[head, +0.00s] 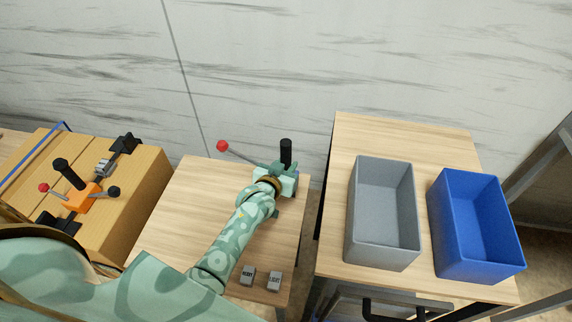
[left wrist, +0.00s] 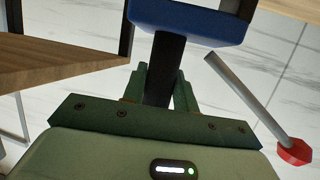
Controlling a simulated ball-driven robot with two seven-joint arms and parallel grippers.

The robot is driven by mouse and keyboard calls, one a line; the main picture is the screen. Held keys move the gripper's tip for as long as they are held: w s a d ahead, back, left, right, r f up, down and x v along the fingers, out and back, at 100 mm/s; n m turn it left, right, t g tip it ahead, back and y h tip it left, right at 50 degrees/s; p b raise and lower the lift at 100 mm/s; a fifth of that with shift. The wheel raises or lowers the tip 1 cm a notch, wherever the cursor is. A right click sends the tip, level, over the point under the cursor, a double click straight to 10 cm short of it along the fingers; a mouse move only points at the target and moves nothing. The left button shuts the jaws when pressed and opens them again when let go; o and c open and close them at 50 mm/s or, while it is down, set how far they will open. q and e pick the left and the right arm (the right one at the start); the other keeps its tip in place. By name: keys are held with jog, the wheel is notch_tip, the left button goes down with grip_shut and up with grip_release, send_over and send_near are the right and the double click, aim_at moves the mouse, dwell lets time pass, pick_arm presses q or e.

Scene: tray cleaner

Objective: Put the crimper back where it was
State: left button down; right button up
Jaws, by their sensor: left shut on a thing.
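My left gripper (head: 284,176) is shut on a tool that I take to be the crimper. The tool has a black upright handle (head: 286,150) and a grey lever ending in a red ball (head: 222,146). My gripper and wrist hide most of its body in the head view. In the left wrist view, the gripper's green fingers (left wrist: 159,88) close around a black post (left wrist: 164,65) under a blue body (left wrist: 190,22). The lever's red knob (left wrist: 295,152) shows at the right. The tool is over the far right part of the middle table. My right gripper is not in view.
A wooden box (head: 138,190) at left carries an orange tool (head: 84,197) with knobs. Two small labelled blocks (head: 247,276) lie on the middle table (head: 180,215). A grey bin (head: 408,258) and a blue bin (head: 490,267) stand on the right table. The middle table's left part is clear.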

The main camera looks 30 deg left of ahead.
pick_arm(q)
jog(key=shift+f+b, duration=0.35)
jog(key=shift+f, duration=0.05)
dwell(0.5)
jog(key=c, duration=1)
grip_release()
